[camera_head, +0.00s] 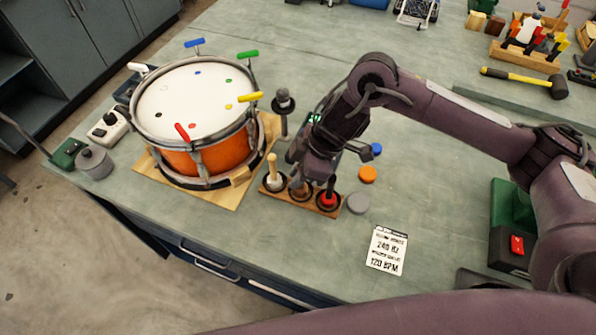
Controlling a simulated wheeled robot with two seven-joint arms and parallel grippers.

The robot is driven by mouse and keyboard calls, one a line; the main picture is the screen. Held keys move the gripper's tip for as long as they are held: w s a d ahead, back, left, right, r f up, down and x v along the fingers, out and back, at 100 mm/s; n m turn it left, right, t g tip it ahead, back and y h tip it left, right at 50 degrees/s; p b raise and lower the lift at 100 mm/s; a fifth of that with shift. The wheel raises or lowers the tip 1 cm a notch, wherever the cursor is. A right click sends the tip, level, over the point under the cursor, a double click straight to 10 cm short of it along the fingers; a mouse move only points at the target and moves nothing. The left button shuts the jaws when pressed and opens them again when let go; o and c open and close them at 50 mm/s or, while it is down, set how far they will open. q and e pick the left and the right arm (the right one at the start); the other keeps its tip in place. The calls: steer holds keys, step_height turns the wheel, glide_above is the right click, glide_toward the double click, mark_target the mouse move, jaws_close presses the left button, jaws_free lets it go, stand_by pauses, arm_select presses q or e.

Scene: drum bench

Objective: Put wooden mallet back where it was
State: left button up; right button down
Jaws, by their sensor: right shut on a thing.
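A small wooden rack (313,204) stands on the bench in front of the drum, with three round dark-rimmed places in a row. A mallet with a pale cream shaft (272,166) stands upright in the left place. A red-ended mallet (328,197) is at the right place. The brown wooden mallet (300,188) is at the middle place, its upper part hidden by my gripper. My right gripper (309,175) is low over the rack, shut on what looks like this wooden mallet. I cannot tell whether the mallet is fully seated. My left gripper is out of view.
An orange drum (190,159) with coloured keys on its rim stands on a wooden board (215,196) at the left. A dark stand (284,112), orange, grey and blue discs, and a printed card (386,250) are near the rack. Bench is clear around the card.

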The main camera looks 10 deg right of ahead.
steer(key=c, duration=1.4)
jaws_free()
steer(key=shift+f, duration=0.1)
steer(key=shift+o, duration=0.2)
steer(key=v, duration=1.2)
steer(key=shift+p, duration=0.45)
steer(key=shift+s+a, duration=0.1)
